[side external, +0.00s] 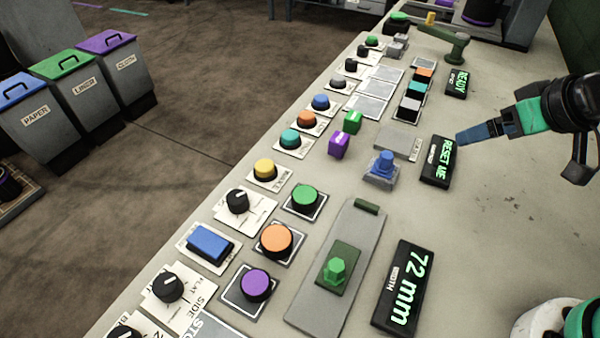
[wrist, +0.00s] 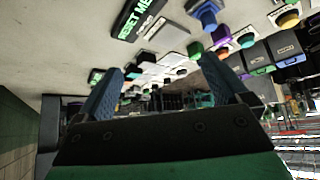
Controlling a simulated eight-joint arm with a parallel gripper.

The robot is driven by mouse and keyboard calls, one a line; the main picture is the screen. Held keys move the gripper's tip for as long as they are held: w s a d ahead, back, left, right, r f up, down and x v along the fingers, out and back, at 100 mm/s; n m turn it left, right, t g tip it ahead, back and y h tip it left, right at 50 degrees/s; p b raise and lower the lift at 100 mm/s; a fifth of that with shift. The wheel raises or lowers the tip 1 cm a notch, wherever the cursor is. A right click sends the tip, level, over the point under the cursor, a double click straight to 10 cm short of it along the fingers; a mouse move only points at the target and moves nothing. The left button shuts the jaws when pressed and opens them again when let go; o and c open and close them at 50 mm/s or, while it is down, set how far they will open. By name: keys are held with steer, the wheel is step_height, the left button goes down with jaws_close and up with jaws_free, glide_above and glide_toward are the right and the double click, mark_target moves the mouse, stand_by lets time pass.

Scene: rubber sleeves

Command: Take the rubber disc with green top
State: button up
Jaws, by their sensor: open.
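A round disc with a green top (side external: 305,196) sits on a small dark-edged square plate in the side external view, left of the middle of the bench. An orange-topped disc (side external: 276,240) and a purple-topped disc (side external: 257,284) sit on similar plates nearer the camera. My gripper (side external: 462,138) is at the right, above the bench near the RESET ME display, well apart from the green-topped disc. In the wrist view its two blue fingers (wrist: 163,63) are spread with nothing between them. I cannot pick out the green-topped disc with certainty in the wrist view.
A green knob fixture (side external: 337,268) and 72 mm display (side external: 399,288) are nearer. The bench's right side is clear.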

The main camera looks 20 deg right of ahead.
steer(key=w+a+n+g+y, duration=0.1)
steer(key=w+a+n+y, duration=0.15)
steer(key=a+n, duration=0.2)
steer(key=n+g+y, duration=0.2)
steer(key=n+g, duration=0.2)
steer(key=n, duration=0.4)
glide_above(306, 194)
steer(key=s+d, duration=0.1)
steer(key=d, duration=0.1)
steer(key=f, duration=0.7)
steer(key=shift+d+f, duration=0.2)
steer(key=shift+f, duration=0.1)
steer(key=shift+a+f+n+h, duration=0.25)
steer(key=shift+a+f+n, duration=0.1)
steer(key=shift+f, duration=0.2)
steer(key=shift+x, duration=2.35)
steer(key=c, duration=1.3)
